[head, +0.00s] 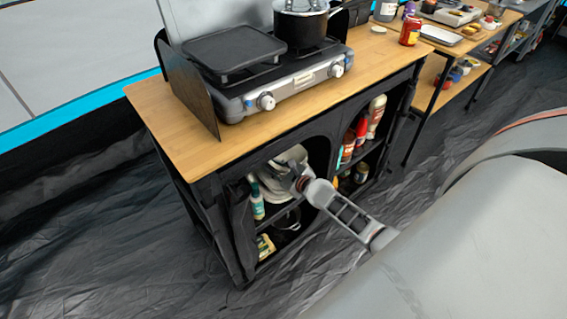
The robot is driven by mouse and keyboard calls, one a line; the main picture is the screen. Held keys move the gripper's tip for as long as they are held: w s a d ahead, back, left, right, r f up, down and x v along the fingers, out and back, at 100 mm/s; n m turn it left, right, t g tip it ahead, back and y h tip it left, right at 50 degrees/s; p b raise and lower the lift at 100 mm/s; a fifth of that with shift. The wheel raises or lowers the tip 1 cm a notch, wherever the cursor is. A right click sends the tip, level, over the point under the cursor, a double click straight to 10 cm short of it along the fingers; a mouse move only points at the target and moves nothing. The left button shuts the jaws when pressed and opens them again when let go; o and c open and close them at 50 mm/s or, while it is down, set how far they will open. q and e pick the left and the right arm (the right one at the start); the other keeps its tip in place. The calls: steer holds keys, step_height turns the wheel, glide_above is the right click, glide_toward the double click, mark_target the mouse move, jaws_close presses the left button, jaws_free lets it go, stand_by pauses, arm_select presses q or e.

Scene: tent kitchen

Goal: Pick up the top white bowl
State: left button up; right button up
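White bowls (268,187) sit in the upper left compartment of the black cabinet under the stove. They look stacked, but the arm and gripper partly hide them, so I cannot make out the top bowl's rim clearly. My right gripper (298,181) is at the compartment's opening, right at the bowls' right side. It is dark and small in the view. I cannot tell whether its fingers are open or shut, or whether they touch a bowl. My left gripper is not in view.
The cabinet's wooden top (165,105) overhangs the compartment and carries a camping stove (300,85) with a dark pot (303,25). A green-and-white bottle (257,200) stands left of the bowls. Several bottles fill the right compartment. The floor in front is clear.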

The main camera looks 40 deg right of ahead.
steer(key=shift+r, duration=0.1)
jaws_close()
